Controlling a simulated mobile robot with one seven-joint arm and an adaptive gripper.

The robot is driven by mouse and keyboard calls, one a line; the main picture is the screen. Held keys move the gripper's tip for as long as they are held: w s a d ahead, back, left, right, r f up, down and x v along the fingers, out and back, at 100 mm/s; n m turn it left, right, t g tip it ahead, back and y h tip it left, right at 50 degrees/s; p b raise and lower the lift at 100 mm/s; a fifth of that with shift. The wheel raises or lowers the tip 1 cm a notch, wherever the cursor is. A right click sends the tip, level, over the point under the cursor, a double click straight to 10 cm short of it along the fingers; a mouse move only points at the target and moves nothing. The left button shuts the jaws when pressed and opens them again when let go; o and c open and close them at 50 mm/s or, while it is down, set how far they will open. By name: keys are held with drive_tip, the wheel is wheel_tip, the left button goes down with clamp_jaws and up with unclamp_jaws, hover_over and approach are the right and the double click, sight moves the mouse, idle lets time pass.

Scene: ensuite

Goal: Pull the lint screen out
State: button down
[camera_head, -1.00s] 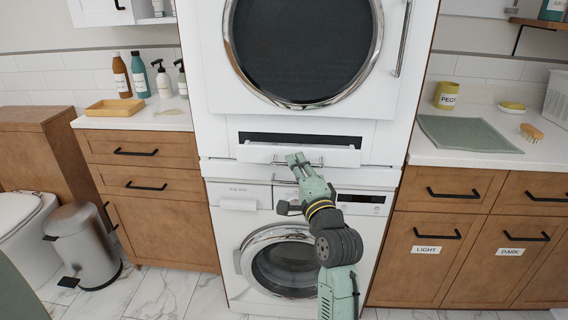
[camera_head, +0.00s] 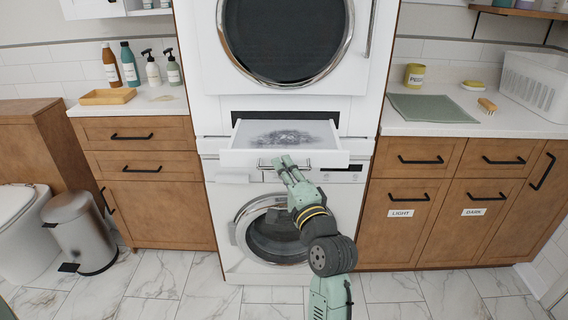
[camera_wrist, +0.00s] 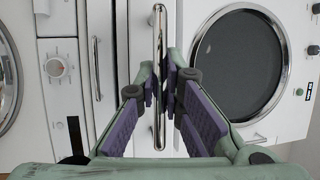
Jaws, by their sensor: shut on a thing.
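The lint screen (camera_head: 240,156) is a white drawer-like tray below the upper machine's round door. It stands out of its slot towards me, and grey lint (camera_head: 283,138) lies on its mesh. My gripper (camera_head: 283,164) is at the middle of its front, shut on the chrome bar handle. In the wrist view the handle (camera_wrist: 159,35) is a bar running between the purple finger pads of my gripper (camera_wrist: 166,90). The rear end of the screen is hidden inside the dark slot (camera_head: 340,120).
The upper machine (camera_head: 200,70) stands above the washer (camera_head: 225,205), whose round door is below my arm. Wooden cabinets with counters flank both sides. A pedal bin (camera_head: 80,230) stands at the left. The marble floor in front is clear.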

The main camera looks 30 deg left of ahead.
drive_tip(key=shift+s+d, duration=0.15)
drive_tip(key=shift+s, duration=0.1)
drive_tip(key=c, duration=1.7)
unclamp_jaws()
drive_tip(key=v, duration=1.2)
